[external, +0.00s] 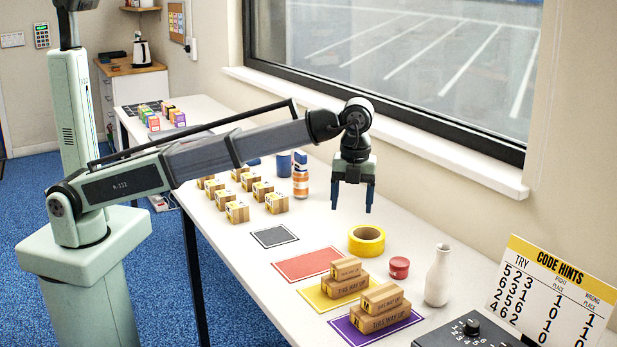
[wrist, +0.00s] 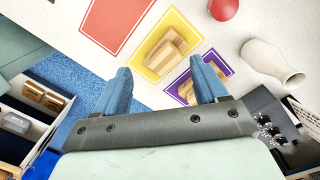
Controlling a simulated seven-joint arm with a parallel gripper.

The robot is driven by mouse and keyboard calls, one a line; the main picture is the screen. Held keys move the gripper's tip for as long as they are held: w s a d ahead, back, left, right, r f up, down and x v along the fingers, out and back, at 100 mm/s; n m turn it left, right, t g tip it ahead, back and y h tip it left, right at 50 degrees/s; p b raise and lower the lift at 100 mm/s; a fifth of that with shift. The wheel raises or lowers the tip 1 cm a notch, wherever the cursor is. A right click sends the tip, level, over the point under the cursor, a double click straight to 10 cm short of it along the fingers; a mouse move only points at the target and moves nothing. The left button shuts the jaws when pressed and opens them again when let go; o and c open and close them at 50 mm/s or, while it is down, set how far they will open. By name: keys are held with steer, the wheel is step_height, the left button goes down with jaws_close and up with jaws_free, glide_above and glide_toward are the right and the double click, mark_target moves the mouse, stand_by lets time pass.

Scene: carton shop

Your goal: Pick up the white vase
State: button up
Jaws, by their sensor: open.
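The white vase (external: 438,277) stands upright on the white table, right of the small red tin and left of the code hints board. It also shows in the wrist view (wrist: 268,62), at the right, clear of the fingers. My gripper (external: 352,208) is open and empty, pointing down above the table, to the left of the vase and higher than the tabletop. In the wrist view my gripper's blue fingers (wrist: 163,92) are apart with nothing held between them.
Stacked cartons stand on a yellow mat (external: 314,300) and a purple mat (external: 343,328), near the vase. The red tin (external: 399,267) and yellow tape roll (external: 366,240) are left of it. A black dial box (external: 470,334) and the code hints board (external: 550,290) stand to its right.

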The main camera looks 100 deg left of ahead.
steer(key=w+d+f+n+t, duration=0.1)
steer(key=w+d+n, duration=0.1)
steer(key=w+d, duration=0.5)
steer(key=n+t+y, duration=0.2)
steer(key=n+t, duration=0.3)
steer(key=n, duration=1.4)
glide_toward(445, 260)
steer(key=x, duration=0.2)
steer(key=a+x, duration=0.1)
steer(key=x, duration=0.3)
steer(key=shift+s+a, duration=0.15)
steer(key=shift+s, duration=0.1)
steer(key=shift+x, duration=2.55)
steer(key=shift+w, duration=0.1)
jaws_close()
